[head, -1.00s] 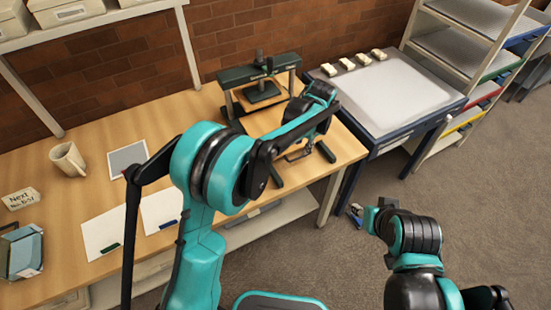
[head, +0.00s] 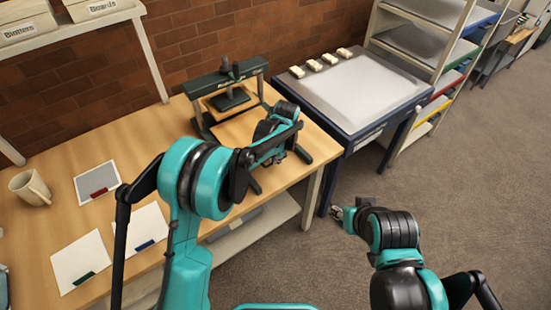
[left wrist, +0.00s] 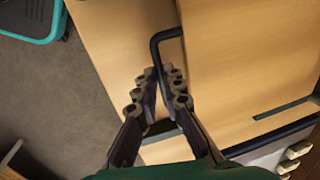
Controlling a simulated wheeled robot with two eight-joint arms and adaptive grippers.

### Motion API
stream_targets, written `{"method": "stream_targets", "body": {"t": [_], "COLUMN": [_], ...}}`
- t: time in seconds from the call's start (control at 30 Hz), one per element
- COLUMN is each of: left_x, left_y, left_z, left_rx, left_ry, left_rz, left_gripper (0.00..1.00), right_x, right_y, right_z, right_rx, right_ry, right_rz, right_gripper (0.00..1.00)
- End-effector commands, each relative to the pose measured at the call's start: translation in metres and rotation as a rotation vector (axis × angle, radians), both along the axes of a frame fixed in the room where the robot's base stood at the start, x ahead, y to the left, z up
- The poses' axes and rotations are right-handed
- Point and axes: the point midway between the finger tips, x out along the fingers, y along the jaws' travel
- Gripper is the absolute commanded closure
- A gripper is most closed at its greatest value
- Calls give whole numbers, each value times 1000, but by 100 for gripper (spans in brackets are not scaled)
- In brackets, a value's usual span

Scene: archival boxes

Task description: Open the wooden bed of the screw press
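The screw press (head: 228,88) stands at the back of the wooden table, dark green with a crossbar, screw and pressing plate. Its light wooden bed (head: 238,130) lies under and in front of the frame, partly hidden by my left arm. In the left wrist view the bed (left wrist: 250,55) fills the right side, with a black bracket-shaped handle (left wrist: 168,36) on its front edge. My left gripper (left wrist: 160,72) is around the handle's bar, its fingers close together on it. In the head view my left gripper (head: 277,157) is mostly hidden. My right gripper (head: 337,213) hangs over the floor, too small to read.
A mug (head: 30,187), a grey card (head: 97,183) and white sheets (head: 80,262) lie on the left of the table (head: 130,140). A blue-framed stand (head: 355,90) with small white blocks is at right, then shelves (head: 440,60). The carpet (head: 450,190) is open in front.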

Motion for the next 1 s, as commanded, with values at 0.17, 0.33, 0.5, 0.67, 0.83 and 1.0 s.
{"method": "stream_targets", "body": {"t": [0.17, 0.33, 0.5, 0.67, 0.83, 1.0], "left_x": [0, -11, -43, -60, -59, -58], "left_y": [0, -9, -32, -44, -43, -43], "left_z": [0, 0, 0, 0, -1, 0], "left_rx": [0, -1, -2, -1, -1, -1], "left_ry": [0, 1, 0, 0, 1, 0], "left_rz": [0, -3, -4, -1, 0, 0], "left_gripper": [100, 100, 100, 94, 71, 71], "right_x": [0, 0, 0, 0, 0, 0], "right_y": [0, 0, 0, 0, 0, 0], "right_z": [0, 0, 1, 1, 1, 1], "right_rx": [0, 0, 0, 0, 0, 0], "right_ry": [0, 0, 0, 0, 0, 0], "right_rz": [0, 0, 0, 0, 0, 0], "right_gripper": [60, 60, 60, 60, 60, 60]}}
